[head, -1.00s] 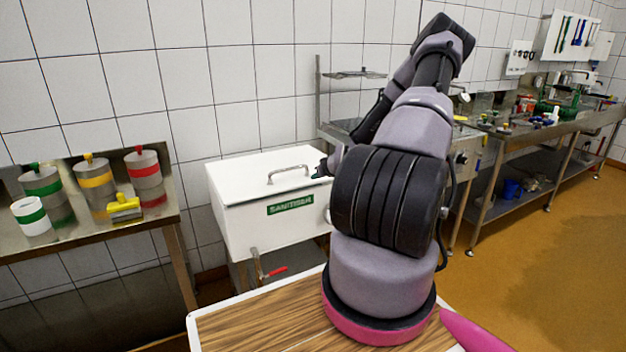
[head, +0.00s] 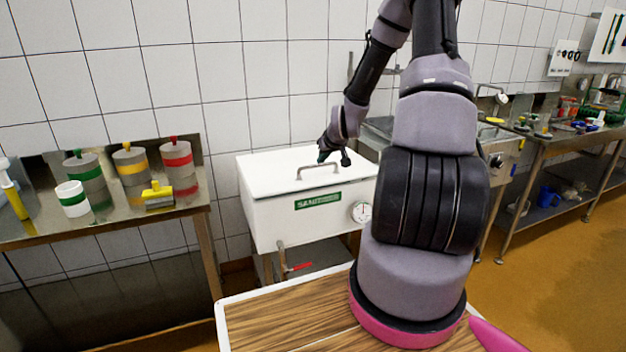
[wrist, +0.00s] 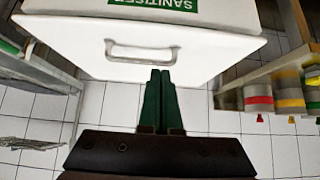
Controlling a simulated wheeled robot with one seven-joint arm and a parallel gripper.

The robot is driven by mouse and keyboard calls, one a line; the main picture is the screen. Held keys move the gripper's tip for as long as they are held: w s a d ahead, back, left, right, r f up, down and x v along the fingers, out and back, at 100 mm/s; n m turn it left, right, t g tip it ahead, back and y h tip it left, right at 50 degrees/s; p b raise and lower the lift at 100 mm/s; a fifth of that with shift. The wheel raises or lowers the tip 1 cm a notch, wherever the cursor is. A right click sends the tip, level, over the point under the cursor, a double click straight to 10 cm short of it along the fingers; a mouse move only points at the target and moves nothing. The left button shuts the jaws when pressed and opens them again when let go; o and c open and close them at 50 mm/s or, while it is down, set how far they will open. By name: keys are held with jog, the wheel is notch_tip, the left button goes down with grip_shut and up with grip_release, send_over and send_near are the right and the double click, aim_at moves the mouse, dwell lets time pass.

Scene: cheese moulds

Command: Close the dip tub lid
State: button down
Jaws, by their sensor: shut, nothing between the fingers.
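The dip tub (head: 285,220) is a white box with a green SANITISER label on its front, left of my arm in the head view. Its white lid (head: 268,175) lies flat across the top and looks down. A grey metal handle (head: 318,167) stands on the lid. My gripper (head: 323,156) is shut and empty, just behind and above the handle in the head view. In the wrist view, the green fingertips (wrist: 161,76) are together at the lid's edge, close to the handle (wrist: 141,56). I cannot tell whether they touch the lid.
A steel table (head: 110,222) at left holds several grey moulds with coloured bands and a yellow brush (head: 158,196). A red-handled tap (head: 298,267) is below the tub. A tiled wall stands behind. A steel bench (head: 560,140) is at right, with open floor before it.

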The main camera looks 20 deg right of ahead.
jog(key=a, duration=0.1)
send_over(311, 186)
notch_tip(311, 186, down, 9)
jog(key=shift+s+f, duration=0.15)
jog(key=shift+f, duration=0.75)
notch_tip(311, 186, down, 2)
jog(key=shift+s+f, duration=0.15)
jog(key=shift+f, duration=0.1)
jog(key=shift+s+f, duration=0.3)
jog(key=shift+f, duration=0.15)
jog(key=shift+s, duration=0.2)
jog(key=w+r+v, duration=0.1)
jog(key=v, duration=0.9)
jog(key=shift+s+r, duration=0.25)
jog(key=shift+r, duration=0.05)
